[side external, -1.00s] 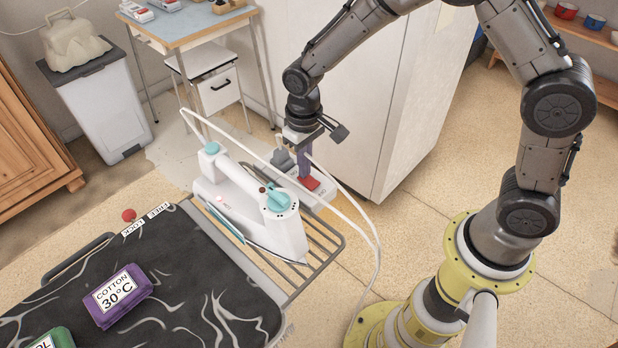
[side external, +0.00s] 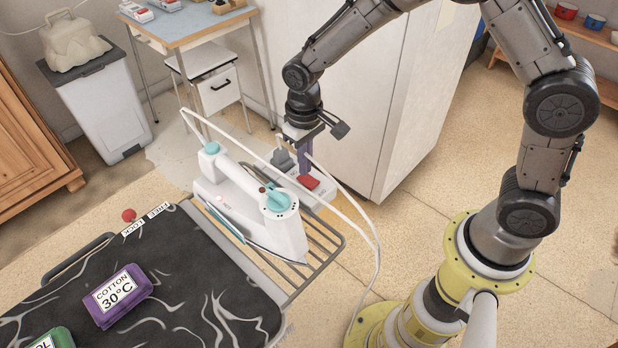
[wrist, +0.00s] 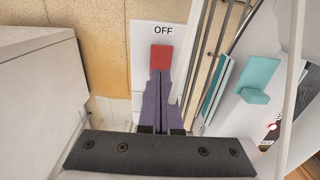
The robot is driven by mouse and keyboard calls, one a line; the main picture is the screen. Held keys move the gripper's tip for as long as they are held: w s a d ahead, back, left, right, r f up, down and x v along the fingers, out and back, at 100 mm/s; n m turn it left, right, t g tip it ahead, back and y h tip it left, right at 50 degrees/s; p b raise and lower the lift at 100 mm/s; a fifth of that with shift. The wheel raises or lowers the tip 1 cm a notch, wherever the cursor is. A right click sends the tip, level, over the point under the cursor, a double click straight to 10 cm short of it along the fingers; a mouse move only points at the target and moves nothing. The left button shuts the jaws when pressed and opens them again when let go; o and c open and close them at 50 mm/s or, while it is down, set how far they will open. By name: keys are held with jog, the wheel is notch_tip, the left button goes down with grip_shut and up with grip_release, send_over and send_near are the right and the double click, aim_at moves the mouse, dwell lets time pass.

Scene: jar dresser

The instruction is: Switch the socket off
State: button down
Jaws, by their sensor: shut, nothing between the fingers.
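The socket (side external: 320,201) is a pale block with a red rocker switch (side external: 308,182), behind the iron. In the wrist view the red switch (wrist: 161,58) sits just below an OFF label on the white socket (wrist: 145,38). My gripper (side external: 314,181) points down with its purple fingers shut and empty. In the wrist view the fingertips (wrist: 160,73) are at the near edge of the red switch, on the side away from the OFF label. I cannot tell whether they touch it. The fingers hide part of the socket, and which way the rocker is tilted is unclear.
A white and teal iron (side external: 250,205) stands on a wire rack (side external: 318,240) in front of the socket. Its white cable (side external: 350,222) loops past my gripper. A tall white cabinet (side external: 345,110) stands close behind. A purple COTTON box (side external: 121,296) lies on the ironing board.

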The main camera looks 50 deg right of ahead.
jog(key=shift+r, duration=2.65)
jog(key=shift+w+d, duration=0.1)
jog(key=s+d+r+m+t, duration=0.1)
jog(key=s+d+r+t, duration=0.2)
jog(key=r, duration=0.5)
jog(key=s+d+r+t, duration=0.1)
jog(key=s+d+r, duration=0.25)
jog(key=r, duration=0.45)
jog(key=s+d+f, duration=0.1)
jog(key=s, duration=0.7)
jog(key=s+d+n+t, duration=0.1)
jog(key=s, duration=0.7)
jog(key=shift+d+f+t, duration=0.3)
jog(key=shift+d+f, duration=0.1)
jog(key=shift+s, duration=0.1)
